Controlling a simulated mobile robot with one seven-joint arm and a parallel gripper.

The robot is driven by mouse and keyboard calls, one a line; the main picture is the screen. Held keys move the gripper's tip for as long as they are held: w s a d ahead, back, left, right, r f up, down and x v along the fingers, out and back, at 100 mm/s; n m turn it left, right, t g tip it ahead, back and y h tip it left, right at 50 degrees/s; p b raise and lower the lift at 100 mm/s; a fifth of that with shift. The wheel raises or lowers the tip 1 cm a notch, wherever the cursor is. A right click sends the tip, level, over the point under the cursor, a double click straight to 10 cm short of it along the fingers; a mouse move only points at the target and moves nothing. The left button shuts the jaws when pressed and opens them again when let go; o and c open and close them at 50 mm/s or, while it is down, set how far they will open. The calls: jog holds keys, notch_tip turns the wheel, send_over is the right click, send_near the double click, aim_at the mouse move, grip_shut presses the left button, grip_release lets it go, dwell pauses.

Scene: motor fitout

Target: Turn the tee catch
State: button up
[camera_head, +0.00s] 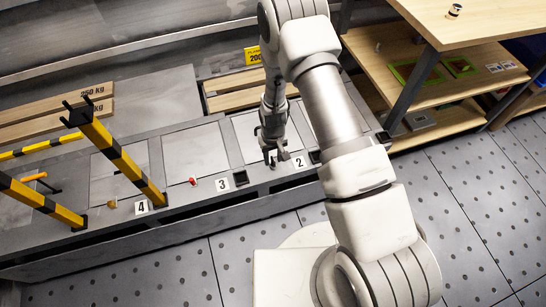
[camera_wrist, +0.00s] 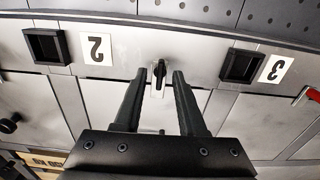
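A small dark catch (camera_wrist: 159,70) on a pale plate is on the grey front strip between the number 2 and number 3 labels in the wrist view. Its handle appears as a narrow upright bar. My gripper (camera_wrist: 159,75) is open, with one finger on each side of the catch and a narrow gap to each. Whether the fingertips reach down past the handle is hard to tell. In the head view my gripper (camera_head: 272,158) is over the bench front near the number 2 label, and it largely hides the catch there.
Dark square recesses (camera_wrist: 47,46) (camera_wrist: 241,65) flank the catch. A red handle (camera_head: 193,181) and a yellowish knob (camera_head: 111,203) sit farther left along the bench. Striped posts (camera_head: 122,155) rise at the left. Wooden shelves (camera_head: 450,85) stand at the right.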

notch_tip(320, 180, up, 17)
jog(key=p, duration=0.5)
jog(key=shift+r, duration=0.2)
notch_tip(320, 180, up, 14)
jog(key=t, duration=0.2)
send_over(273, 160)
jog(key=d, duration=0.3)
jog(key=s+d+r+m, duration=0.2)
jog(key=s+d+r, duration=0.15)
jog(key=r, duration=0.65)
jog(key=s+d+r+m+t, duration=0.1)
jog(key=s+d+r+t, duration=0.15)
jog(key=s+r, duration=0.45)
jog(key=s+d+r+t, duration=0.1)
jog(key=s+d+r, duration=0.3)
jog(key=s, duration=0.5)
notch_tip(273, 160, up, 17)
jog(key=p, duration=1.6)
jog(key=shift+a, duration=0.35)
jog(key=shift+w+f, duration=0.1)
